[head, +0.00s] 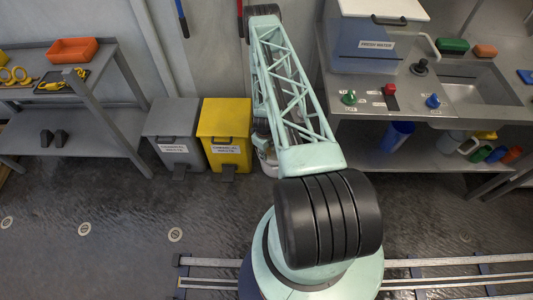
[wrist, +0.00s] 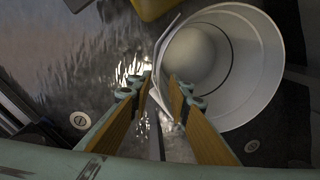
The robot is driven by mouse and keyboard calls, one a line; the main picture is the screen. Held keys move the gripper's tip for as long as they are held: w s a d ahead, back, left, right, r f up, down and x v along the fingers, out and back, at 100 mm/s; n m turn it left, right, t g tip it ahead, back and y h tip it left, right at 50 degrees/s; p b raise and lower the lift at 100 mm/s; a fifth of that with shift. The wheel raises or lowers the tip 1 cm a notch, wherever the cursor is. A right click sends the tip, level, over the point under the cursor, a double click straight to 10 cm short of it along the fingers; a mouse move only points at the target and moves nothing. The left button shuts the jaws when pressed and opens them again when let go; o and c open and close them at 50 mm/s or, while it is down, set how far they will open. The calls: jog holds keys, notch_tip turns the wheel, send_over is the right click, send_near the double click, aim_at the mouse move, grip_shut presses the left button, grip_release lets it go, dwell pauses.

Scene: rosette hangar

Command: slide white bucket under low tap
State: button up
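The white bucket (wrist: 262,62) fills the upper right of the wrist view, and I look into its open top. In the head view only a small part of the bucket (head: 269,166) shows beside my arm, near the floor. My gripper (wrist: 162,84) is open at the bucket's left side, its wood-coloured fingers apart. A thin white strip, perhaps the handle or rim edge, shows between the fingertips; I cannot tell whether they touch it. I cannot make out a low tap for certain.
A yellow pedal bin (head: 225,122) and a grey bin (head: 172,128) stand left of the bucket. On the right is a metal sink bench (head: 455,120) with a fresh water tank (head: 365,50) and a lower shelf. Open floor (head: 110,210) lies at front left.

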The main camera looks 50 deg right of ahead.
jog(key=shift+d+f, duration=0.1)
jog(key=shift+f, duration=2)
jog(key=shift+c, duration=0.4)
grip_shut()
